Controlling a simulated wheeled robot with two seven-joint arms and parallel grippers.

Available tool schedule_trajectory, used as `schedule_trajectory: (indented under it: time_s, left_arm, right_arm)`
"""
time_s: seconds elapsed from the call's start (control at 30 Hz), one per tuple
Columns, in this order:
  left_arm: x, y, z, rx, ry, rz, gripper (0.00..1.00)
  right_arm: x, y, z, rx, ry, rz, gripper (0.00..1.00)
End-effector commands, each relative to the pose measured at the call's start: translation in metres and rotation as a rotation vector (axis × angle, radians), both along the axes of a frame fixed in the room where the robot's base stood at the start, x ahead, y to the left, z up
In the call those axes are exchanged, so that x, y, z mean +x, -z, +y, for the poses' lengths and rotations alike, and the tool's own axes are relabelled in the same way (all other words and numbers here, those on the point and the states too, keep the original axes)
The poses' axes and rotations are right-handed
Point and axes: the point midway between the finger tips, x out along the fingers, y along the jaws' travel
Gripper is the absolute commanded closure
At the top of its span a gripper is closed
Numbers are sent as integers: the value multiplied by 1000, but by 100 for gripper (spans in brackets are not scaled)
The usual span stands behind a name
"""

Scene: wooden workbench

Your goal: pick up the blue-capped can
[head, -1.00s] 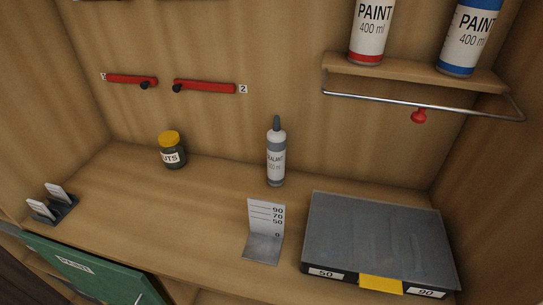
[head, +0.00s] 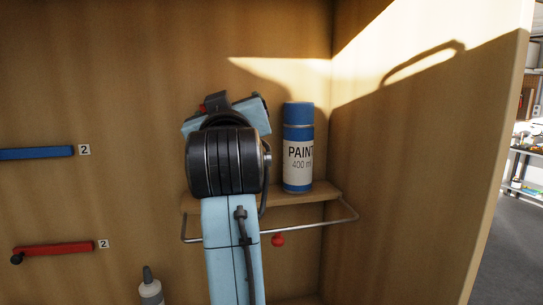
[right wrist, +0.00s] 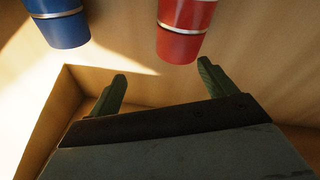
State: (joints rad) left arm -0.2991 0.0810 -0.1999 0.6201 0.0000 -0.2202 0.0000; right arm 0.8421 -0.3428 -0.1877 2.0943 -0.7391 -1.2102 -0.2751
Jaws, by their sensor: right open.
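The blue-capped can (head: 298,150) stands upright on the small wall shelf (head: 318,193), with a white PAINT 400 ml label. Its blue end also shows at the upper left of the right wrist view (right wrist: 62,25). A red-ended can (right wrist: 185,30) is beside it there; in the head view my arm hides most or all of that can. My right gripper (right wrist: 162,76) is open and empty. The red can lies ahead between its fingertips in the picture, and the blue-capped can is off to the left. In the head view the fingers are hidden behind my wrist. My left gripper is out of view.
A metal rail (head: 338,220) runs around the shelf front, with a red knob (head: 278,239) below. The side wall (head: 420,150) stands close right of the blue-capped can. Blue (head: 36,152) and red (head: 60,248) handles are on the back wall. A sealant bottle (head: 151,291) stands below.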

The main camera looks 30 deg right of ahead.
Motion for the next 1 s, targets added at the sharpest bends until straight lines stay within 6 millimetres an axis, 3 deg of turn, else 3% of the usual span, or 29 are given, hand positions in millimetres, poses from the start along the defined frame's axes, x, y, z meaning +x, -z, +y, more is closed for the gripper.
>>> schedule_trajectory:
  time_s: [0.03,0.1,0.2,0.3,0.47,0.57,0.83,1.0]
  left_arm:
    - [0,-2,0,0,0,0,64]
    - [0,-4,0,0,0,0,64]
    - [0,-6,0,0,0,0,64]
    - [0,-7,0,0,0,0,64]
    - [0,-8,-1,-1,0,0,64]
    - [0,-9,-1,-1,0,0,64]
    - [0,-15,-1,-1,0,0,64]
    - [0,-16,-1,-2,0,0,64]
  right_arm:
    - [-10,-5,-25,71,39,39,17]
    - [-23,-3,-51,165,78,104,17]
    - [-42,5,-79,288,108,188,17]
    - [-57,14,-94,390,114,258,17]
    - [-68,25,-104,473,110,320,17]
    - [-60,30,-109,485,109,334,17]
    - [-16,46,-130,484,109,334,17]
    - [-2,51,-136,484,109,331,17]
